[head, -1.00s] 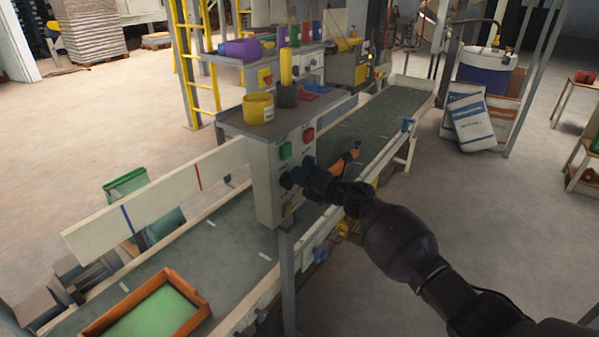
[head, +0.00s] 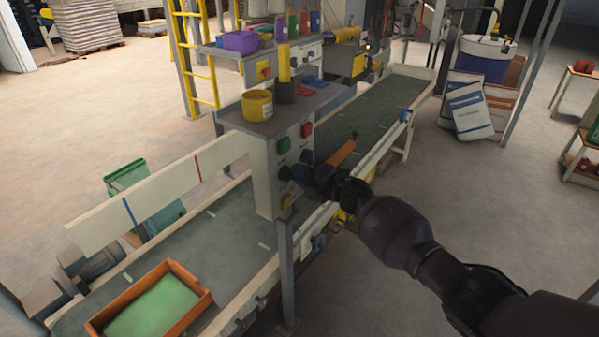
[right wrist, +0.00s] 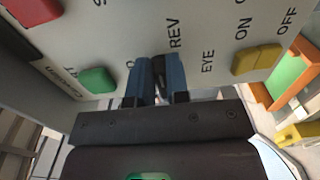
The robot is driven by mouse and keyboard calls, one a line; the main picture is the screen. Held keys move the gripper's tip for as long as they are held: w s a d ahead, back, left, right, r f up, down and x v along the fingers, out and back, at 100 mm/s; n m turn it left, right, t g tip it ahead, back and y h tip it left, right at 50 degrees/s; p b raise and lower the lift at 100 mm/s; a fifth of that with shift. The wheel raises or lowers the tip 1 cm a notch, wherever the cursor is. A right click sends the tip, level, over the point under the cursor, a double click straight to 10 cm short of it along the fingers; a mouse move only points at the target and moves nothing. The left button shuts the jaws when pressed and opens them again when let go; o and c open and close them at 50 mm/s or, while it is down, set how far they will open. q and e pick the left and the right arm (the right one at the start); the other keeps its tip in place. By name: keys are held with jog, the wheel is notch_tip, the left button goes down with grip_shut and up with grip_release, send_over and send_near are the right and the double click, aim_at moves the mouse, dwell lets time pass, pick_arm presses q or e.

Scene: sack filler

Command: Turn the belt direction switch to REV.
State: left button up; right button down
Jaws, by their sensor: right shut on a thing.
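The belt control box (head: 263,170) stands on a post beside the conveyor. My right gripper (head: 296,175) is at its front face. In the right wrist view, its two blue fingers (right wrist: 158,78) are shut on the small black switch knob (right wrist: 159,70). The REV label (right wrist: 175,32) is printed just beyond the fingertips. The other position marking is mostly hidden by the left finger, so I cannot read which way the knob points. My left gripper is not in view.
A green button (right wrist: 97,80), a red button (right wrist: 36,11) and a yellow switch (right wrist: 257,60) sit close around the fingers. An orange tray (head: 118,312) lies on the belt (head: 215,240).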

dwell(0.4)
jog(key=c, duration=1.1)
grip_release()
jog(key=shift+d, duration=0.1)
jog(key=v, duration=1)
jog(key=shift+s+d+p, duration=0.2)
jog(key=shift+d+p, duration=0.05)
jog(key=shift+p, duration=0.1)
